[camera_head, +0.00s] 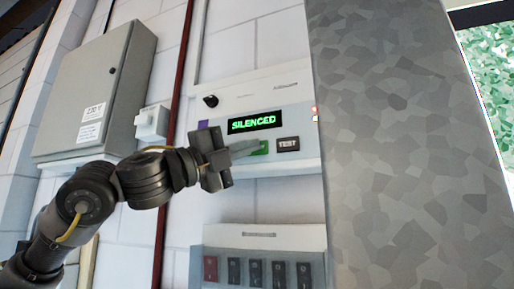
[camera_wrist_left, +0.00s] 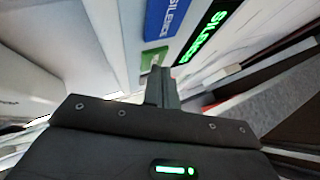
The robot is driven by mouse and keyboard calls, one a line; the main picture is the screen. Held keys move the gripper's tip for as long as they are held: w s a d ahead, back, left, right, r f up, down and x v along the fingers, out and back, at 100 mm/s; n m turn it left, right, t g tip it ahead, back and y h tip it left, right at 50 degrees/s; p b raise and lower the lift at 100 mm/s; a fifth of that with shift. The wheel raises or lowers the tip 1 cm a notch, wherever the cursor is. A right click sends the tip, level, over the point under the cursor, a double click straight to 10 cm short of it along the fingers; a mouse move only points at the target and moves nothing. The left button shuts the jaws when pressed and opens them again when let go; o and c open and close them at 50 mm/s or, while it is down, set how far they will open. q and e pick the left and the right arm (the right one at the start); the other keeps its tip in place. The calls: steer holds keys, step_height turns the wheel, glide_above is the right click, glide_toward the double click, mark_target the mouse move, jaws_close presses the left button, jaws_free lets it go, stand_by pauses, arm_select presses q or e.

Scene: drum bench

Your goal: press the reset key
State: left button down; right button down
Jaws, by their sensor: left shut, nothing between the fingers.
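A white panel (camera_head: 292,93) on the wall has a display (camera_head: 251,123) that reads SILENCED in green. Below the display is a green key (camera_head: 265,147), partly hidden by my left gripper; I cannot read its label in the head view. The green key also shows in the left wrist view (camera_wrist_left: 154,56). My left gripper (camera_head: 252,147) is shut and empty, with its fingertips at the green key. In the left wrist view the fingertips (camera_wrist_left: 158,76) overlap the key's lower edge; I cannot tell whether they touch. My right gripper is out of view.
A dark TEST key (camera_head: 288,144) sits right of the green key. A blue SILENCE key (camera_wrist_left: 167,18) is on its other side. A breaker box (camera_head: 262,238) with several switches is below. A grey pillar (camera_head: 400,140) stands close on the right, a grey cabinet (camera_head: 95,90) on the left.

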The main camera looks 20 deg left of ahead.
arm_select(q)
steer(key=shift+w, duration=0.1)
stand_by(0.5)
steer(key=shift+s, duration=0.65)
steer(key=s+b, duration=0.2)
steer(key=s, duration=0.4)
steer(key=shift+d, duration=0.2)
stand_by(0.5)
